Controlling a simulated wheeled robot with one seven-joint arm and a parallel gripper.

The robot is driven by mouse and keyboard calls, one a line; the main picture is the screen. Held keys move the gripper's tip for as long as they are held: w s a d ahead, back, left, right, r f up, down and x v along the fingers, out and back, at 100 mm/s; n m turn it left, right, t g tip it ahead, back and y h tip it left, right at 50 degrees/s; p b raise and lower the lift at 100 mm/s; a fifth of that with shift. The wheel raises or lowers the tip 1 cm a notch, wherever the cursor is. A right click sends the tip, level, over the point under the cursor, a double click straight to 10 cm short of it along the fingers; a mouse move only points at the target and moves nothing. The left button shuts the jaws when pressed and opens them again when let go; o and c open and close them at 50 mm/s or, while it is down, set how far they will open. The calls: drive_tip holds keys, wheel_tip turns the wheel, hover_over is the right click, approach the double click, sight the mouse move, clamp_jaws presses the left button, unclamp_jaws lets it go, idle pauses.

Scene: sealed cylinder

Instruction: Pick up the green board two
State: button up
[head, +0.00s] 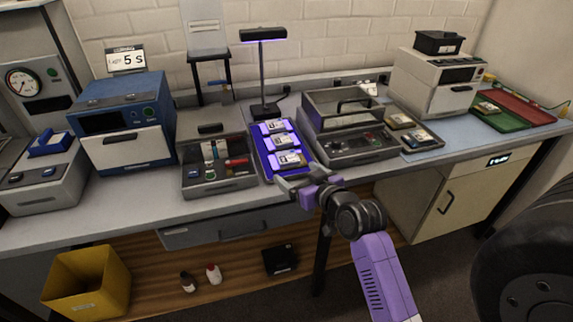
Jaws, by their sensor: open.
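Three small boards lie in a row on a blue-purple tray (258,161) under a lit lamp: a back board (272,127), a middle board (279,140) and a front board (288,158). They look violet in the lamp's light, each with a pale label. I cannot tell which board is green board two, as the labels are too small to read. My gripper (281,181) is open and appears empty, just in front of the tray's front edge, near the front board. Whether it touches anything is unclear.
The lamp (263,75) stands behind the tray.

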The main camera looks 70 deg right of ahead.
sight(287, 157)
drive_tip(key=shift+w+d+r, duration=0.1)
drive_tip(key=shift+d+r, duration=0.05)
drive_tip(key=shift+d, duration=0.4)
drive_tip(key=shift+d+r, duration=0.15)
drive_tip(key=shift+d, duration=0.4)
drive_tip(key=x, duration=0.5)
drive_tip(key=p+x, duration=0.1)
drive_tip(key=x, duration=0.1)
drive_tip(key=shift+d+f, duration=0.2)
drive_tip(key=shift+d, duration=0.25)
drive_tip(key=c, duration=1.7)
